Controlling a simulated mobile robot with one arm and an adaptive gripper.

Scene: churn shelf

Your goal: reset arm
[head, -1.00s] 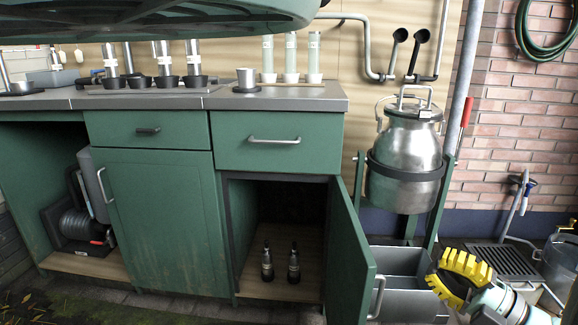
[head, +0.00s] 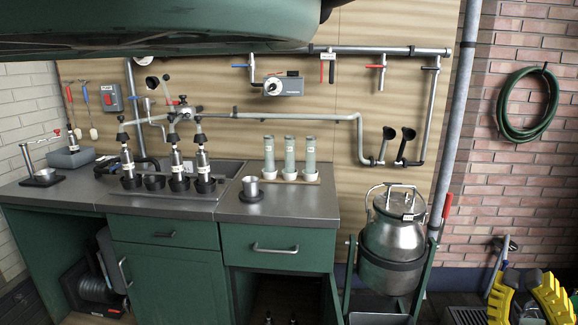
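My gripper (head: 525,285) is at the lower right corner of the head view, cut off by the frame edge. Its two yellow toothed fingers stand apart with a dark gap between them, and nothing shows in the gap. It is in front of the brick wall, to the right of the metal churn (head: 392,235), and apart from it. The rest of my arm is out of frame.
The green cabinet's worktop (head: 300,204) holds a metal cup (head: 250,187), several bottles in a black rack (head: 165,185) and three pale tubes (head: 289,157). Below, the cupboard is open, with two bottle tops visible. A hose (head: 527,103) hangs on the brick wall.

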